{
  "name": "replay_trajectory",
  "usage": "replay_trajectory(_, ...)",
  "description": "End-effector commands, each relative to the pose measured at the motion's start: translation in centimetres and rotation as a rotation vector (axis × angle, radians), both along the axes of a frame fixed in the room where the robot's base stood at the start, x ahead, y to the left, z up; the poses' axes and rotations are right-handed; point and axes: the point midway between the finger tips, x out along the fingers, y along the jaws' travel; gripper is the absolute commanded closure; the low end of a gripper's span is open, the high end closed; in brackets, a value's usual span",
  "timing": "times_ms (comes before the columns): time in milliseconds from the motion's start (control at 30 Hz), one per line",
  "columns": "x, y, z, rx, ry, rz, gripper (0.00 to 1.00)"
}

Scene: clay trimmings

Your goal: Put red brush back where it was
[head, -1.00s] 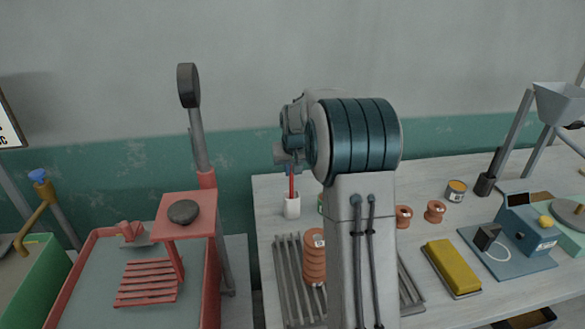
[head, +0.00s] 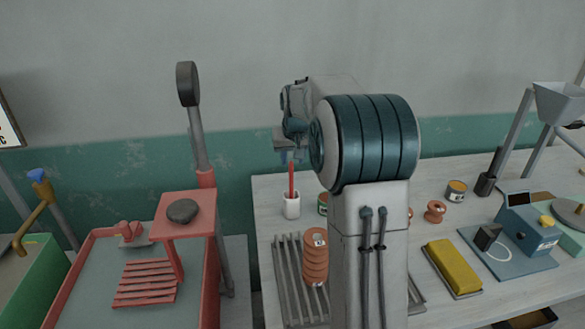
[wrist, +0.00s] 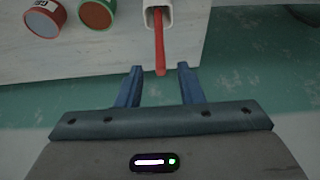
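The red brush (head: 291,180) stands upright in a small white cup (head: 291,208) near the back left of the bench. In the wrist view, the red brush (wrist: 159,45) sticks out of the white cup (wrist: 151,13), its free end in line with the gap between my fingertips. My gripper (wrist: 160,68) is open, its two blue fingers apart with nothing held between them. In the head view, my gripper (head: 288,158) is just above the brush's top end. My arm hides part of the bench.
A slatted rack (head: 283,270) with a stack of terracotta discs (head: 315,262) lies in front of the cup. A green-edged tin (head: 322,204) stands right beside it. A red stand (head: 185,225) is on the left. The bench's right side is crowded.

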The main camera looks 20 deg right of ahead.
Motion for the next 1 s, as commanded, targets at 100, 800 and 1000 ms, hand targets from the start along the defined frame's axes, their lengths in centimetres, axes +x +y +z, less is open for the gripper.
replay_trajectory(100, -1.0, 0.2, 2.4, -0.001, -0.004, 0.000, 0.66)
replay_trajectory(800, -8.0, 4.1, 6.4, -0.003, 0.022, 0.043, 0.66)
replay_trajectory(1000, -16.9, 8.3, 4.9, -0.003, 0.057, 0.101, 0.66)
